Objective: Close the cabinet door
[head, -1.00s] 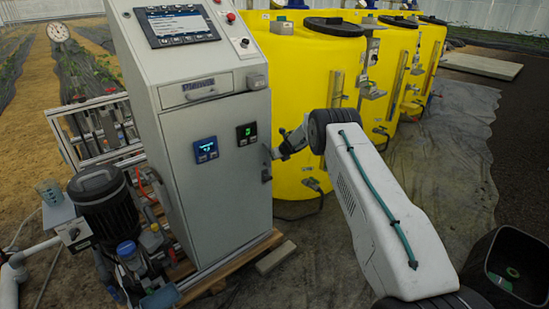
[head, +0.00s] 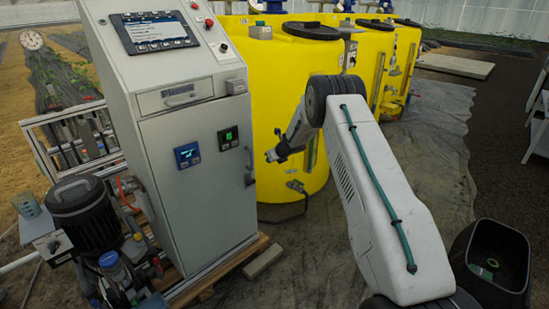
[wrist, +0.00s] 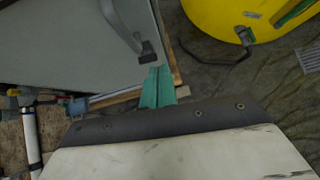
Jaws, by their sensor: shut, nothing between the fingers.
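The grey cabinet (head: 133,75) stands at the left of centre in the head view. Its door (head: 200,195) looks flush with the front, with no clear gap at its edges. The door's handle (head: 249,166) is on the right edge and also shows in the wrist view (wrist: 122,25). My gripper (head: 272,156) is shut and empty, just right of the handle and apart from it in the head view. In the wrist view its green fingertips (wrist: 157,88) are together, just below the handle's end, near the door's edge.
Yellow tanks (head: 275,90) stand behind and right of the cabinet. A pump (head: 85,215) and pipework crowd its left side. A wooden pallet (head: 240,258) lies under it. A dark bin (head: 490,262) is at the lower right. The sheeted ground in between is clear.

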